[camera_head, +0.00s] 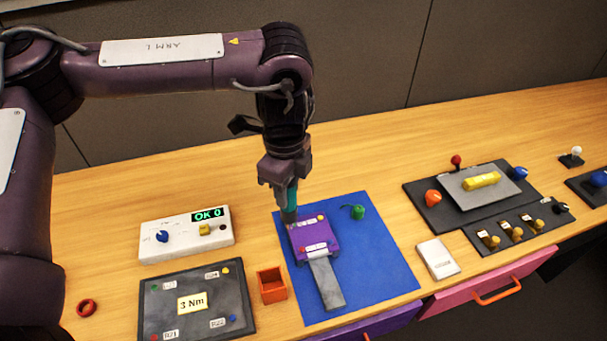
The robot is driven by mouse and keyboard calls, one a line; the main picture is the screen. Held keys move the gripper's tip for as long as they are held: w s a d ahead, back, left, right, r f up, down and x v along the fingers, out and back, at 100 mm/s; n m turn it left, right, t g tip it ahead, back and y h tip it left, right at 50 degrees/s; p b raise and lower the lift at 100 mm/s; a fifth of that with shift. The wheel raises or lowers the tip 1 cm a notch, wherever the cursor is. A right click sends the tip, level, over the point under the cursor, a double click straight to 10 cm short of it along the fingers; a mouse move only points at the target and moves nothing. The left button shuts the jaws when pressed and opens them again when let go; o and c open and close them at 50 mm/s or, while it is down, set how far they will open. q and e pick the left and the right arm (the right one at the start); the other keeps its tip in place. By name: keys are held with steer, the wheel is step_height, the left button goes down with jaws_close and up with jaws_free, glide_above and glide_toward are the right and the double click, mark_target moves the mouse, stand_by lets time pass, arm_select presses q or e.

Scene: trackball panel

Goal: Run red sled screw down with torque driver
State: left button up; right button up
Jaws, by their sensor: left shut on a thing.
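My left gripper (287,193) comes down from above and is shut on a teal torque driver (292,194). The driver stands roughly upright, with its dark lower end at the upper left corner of a purple block (318,236). I cannot tell whether its tip touches a screw, and no red screw shows clearly there. The purple block lies on a blue mat (384,265), and a grey strip (327,284) runs from its front edge. A white box (186,235) at the left has a green display reading "OK 0". My right gripper is out of view.
A dark "3 Nm" tray (242,311), an orange bin (272,286) and a red ring (86,308) lie at the left. A green object (357,212) lies on the mat. A white card box (437,259) and dark control panels (425,217) stand at the right.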

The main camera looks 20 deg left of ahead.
arm_select(q)
steer(key=d+f+m+p, duration=0.1)
steer(key=f+m+p, duration=0.1)
steer(key=m, duration=0.9)
steer(key=d+f+m+p, duration=0.2)
steer(key=f+m+p, duration=0.1)
steer(key=m, duration=0.8)
steer(key=shift+s+d+f+p, duration=0.15)
steer(key=shift+s+f+p, duration=0.25)
steer(key=shift+p, duration=0.45)
steer(key=shift+s+r, duration=0.1)
steer(key=shift+r, duration=0.05)
steer(key=shift+s+f, duration=0.2)
steer(key=shift+f, duration=0.4)
stand_by(2.2)
